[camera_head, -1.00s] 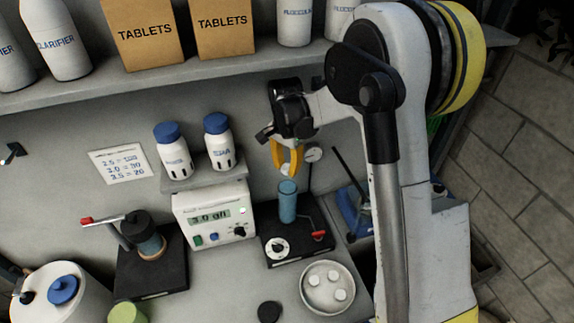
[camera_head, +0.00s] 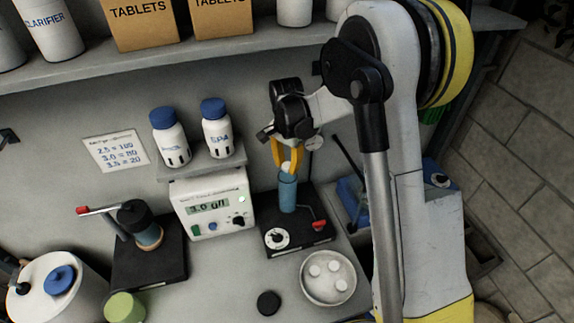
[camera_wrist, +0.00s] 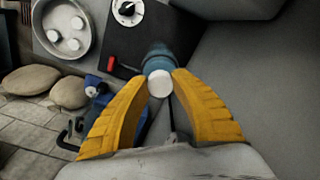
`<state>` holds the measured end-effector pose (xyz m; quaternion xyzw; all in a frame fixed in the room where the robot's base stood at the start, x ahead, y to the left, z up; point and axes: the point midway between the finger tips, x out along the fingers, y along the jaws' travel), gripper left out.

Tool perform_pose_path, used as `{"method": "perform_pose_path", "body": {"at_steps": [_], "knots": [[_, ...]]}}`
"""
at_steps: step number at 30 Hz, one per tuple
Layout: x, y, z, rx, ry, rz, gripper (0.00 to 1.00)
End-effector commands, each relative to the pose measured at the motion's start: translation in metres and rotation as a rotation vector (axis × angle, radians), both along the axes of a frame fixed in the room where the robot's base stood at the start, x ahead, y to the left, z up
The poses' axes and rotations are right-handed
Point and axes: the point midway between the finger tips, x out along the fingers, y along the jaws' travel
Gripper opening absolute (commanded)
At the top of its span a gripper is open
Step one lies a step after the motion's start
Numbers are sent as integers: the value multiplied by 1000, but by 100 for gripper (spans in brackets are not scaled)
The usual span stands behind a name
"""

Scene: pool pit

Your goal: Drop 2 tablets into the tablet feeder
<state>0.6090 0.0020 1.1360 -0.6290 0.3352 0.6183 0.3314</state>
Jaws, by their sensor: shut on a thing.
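My gripper (camera_head: 288,168) is shut on a white tablet (camera_wrist: 160,84), held between the yellow fingertips. The tablet is directly over the mouth of the blue tube (camera_head: 287,194) of the tablet feeder, very close above it; I cannot tell whether they touch. In the wrist view the tube (camera_wrist: 157,56) shows just behind the tablet. The tube stands upright on a black base (camera_head: 297,240) with a white dial and a red lever. More white tablets (camera_head: 315,270) lie in a round pale dish (camera_head: 309,292) in front of the base.
A meter (camera_head: 213,206) reading about 3.0 stands left of the feeder. Two blue-capped bottles (camera_head: 169,138) stand on a ledge behind it. A black press with a red handle (camera_head: 140,228) is farther left. A black puck (camera_head: 269,303) lies near the dish.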

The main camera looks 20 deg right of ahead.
Motion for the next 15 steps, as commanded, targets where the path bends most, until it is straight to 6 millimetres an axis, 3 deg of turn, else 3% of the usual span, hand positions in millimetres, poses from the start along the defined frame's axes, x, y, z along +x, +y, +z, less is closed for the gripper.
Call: {"method": "perform_pose_path", "body": {"at_steps": [11,12,14,15], "knots": [[1,-1,0,0,0,0,8],[1,-1,0,0,0,0,38],[1,-1,0,0,0,0,52],[1,-1,0,0,0,0,52]]}}
